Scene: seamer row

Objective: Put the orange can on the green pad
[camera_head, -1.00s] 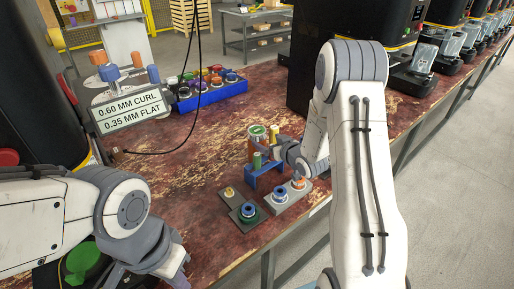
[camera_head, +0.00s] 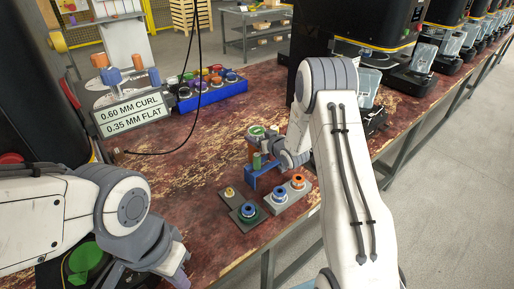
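A small orange-topped can (camera_head: 298,182) stands on a light grey plate (camera_head: 290,202) near the front edge of the bench, beside a blue-topped can (camera_head: 279,195). A dark greenish pad (camera_head: 244,226) lies just left of it and bears a blue-and-green ringed piece (camera_head: 249,211). My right gripper (camera_head: 270,152) is above and behind the plate, by a blue stand (camera_head: 262,178); its fingers are too small and hidden to read. My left gripper (camera_head: 150,276) is low at the left, partly cut off by the frame edge.
A brownish can with a green top (camera_head: 256,140) stands behind the blue stand. A grey plate with a yellow piece (camera_head: 229,192) is left of it. A blue rack of coloured cans (camera_head: 212,96) is at the back. The bench middle is clear.

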